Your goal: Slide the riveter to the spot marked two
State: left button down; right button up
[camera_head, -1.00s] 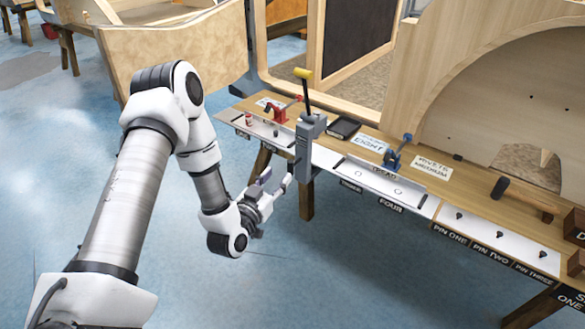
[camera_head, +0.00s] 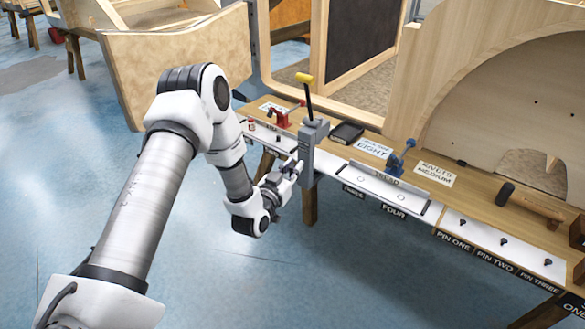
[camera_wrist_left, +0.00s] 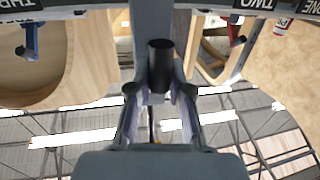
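The riveter (camera_head: 307,150) is a grey upright tool with a dark lever and a yellow grip. It stands at the table's front edge, left of the label THREE (camera_head: 353,191). My left gripper (camera_head: 294,172) is at its left side, very close to its body. In the left wrist view, the open fingers (camera_wrist_left: 160,92) stand apart on either side of the riveter's grey body (camera_wrist_left: 162,18) and a dark cylinder. Contact is unclear. The label TWO (camera_wrist_left: 256,4) shows there, right of the riveter; in the head view it is hidden. My right gripper is out of view.
Behind the riveter are a red clamp (camera_head: 283,118) and a black box (camera_head: 346,132). A long white strip (camera_head: 385,187) runs along the table edge, with a hammer (camera_head: 530,205) farther right.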

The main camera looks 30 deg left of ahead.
pick_arm(q)
jog(key=w+a+p, duration=0.1)
jog(key=a+p, duration=0.1)
jog(key=a, duration=1.3)
jog(key=c, duration=1.1)
grip_release()
jog(key=shift+w+f, duration=0.1)
jog(key=shift+o, duration=0.2)
jog(key=s+d, duration=0.1)
jog(key=s, duration=1.1)
jog(key=shift+d, duration=0.25)
